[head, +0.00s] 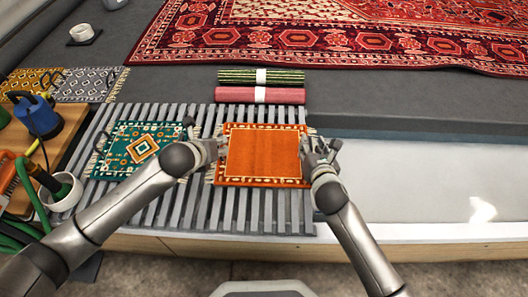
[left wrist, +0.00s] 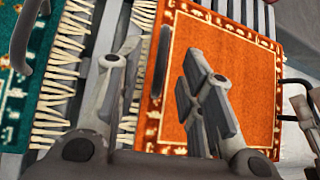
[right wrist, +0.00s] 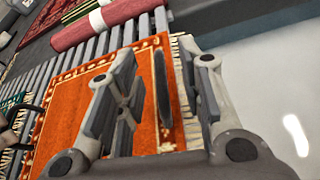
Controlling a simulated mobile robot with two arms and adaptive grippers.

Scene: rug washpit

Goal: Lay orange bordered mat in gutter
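The orange bordered mat (head: 264,155) lies flat on the grey slatted rack, with a pale patterned border and fringed left and right ends. My left gripper (head: 216,150) is at its left end; in the left wrist view its fingers (left wrist: 158,95) are spread around the mat's fringed edge. My right gripper (head: 322,150) is at the right end; in the right wrist view its fingers (right wrist: 160,100) are spread on either side of that edge. Whether the fingertips touch the mat cannot be told. The gutter, a pale, smooth, shiny channel (head: 425,185), is right of the rack and looks empty.
A green patterned mat (head: 118,160) lies on the rack (head: 255,215) at left, partly behind my left arm. Two rolled rugs, green striped (head: 235,76) and red (head: 235,95), lie behind. A large red rug (head: 340,40) covers the back. A blue tool (head: 38,118) stands far left.

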